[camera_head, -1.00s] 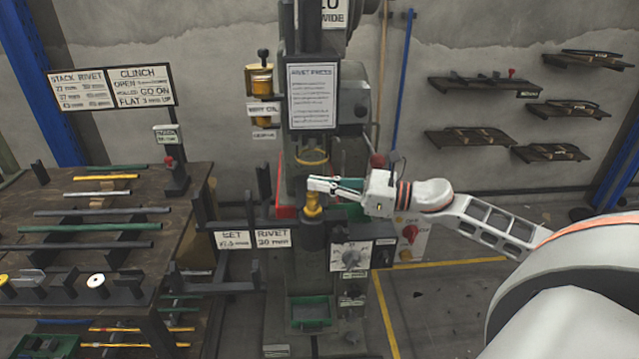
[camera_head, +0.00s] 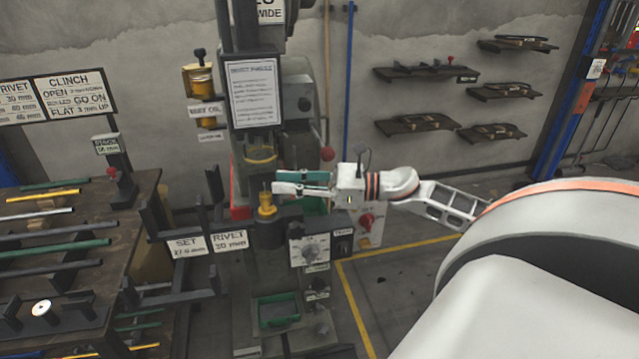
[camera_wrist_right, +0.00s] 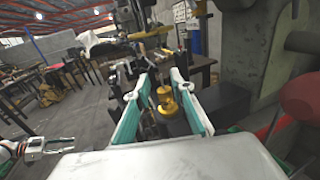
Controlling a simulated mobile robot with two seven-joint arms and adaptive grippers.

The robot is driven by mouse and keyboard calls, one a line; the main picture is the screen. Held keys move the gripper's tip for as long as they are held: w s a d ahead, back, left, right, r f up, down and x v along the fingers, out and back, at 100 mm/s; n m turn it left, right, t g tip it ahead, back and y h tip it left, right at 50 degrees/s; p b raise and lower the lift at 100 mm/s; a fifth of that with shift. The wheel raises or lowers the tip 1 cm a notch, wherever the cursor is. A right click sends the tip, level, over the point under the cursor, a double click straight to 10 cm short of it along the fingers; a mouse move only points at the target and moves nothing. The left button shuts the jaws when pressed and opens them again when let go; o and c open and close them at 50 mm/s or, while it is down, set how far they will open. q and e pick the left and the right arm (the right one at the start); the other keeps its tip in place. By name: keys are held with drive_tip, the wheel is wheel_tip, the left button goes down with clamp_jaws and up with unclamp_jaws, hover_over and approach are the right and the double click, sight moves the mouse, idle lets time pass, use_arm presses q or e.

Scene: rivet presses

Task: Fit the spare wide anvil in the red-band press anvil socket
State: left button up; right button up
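The brass anvil (camera_head: 266,208) stands upright on top of the dark socket post (camera_head: 268,233) of the press (camera_head: 255,130); I cannot tell how deep it sits. It also shows in the wrist view (camera_wrist_right: 168,106), beyond and between the fingers. My right gripper (camera_head: 274,187) is open, with green inner pads, just right of the anvil's top and apparently clear of it. In the wrist view its fingertips (camera_wrist_right: 161,77) are apart with nothing gripped. A second gripper, apparently my left (camera_wrist_right: 48,149), shows at the wrist view's lower left, prongs apart and empty.
A brass ring (camera_head: 260,156) surrounds the press ram above the anvil. A red ball knob (camera_head: 327,153) is close behind my right gripper.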

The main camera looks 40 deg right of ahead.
drive_tip(key=v, duration=0.8)
drive_tip(key=shift+s, duration=0.2)
drive_tip(key=shift+d, duration=0.15)
drive_tip(key=v, duration=1.2)
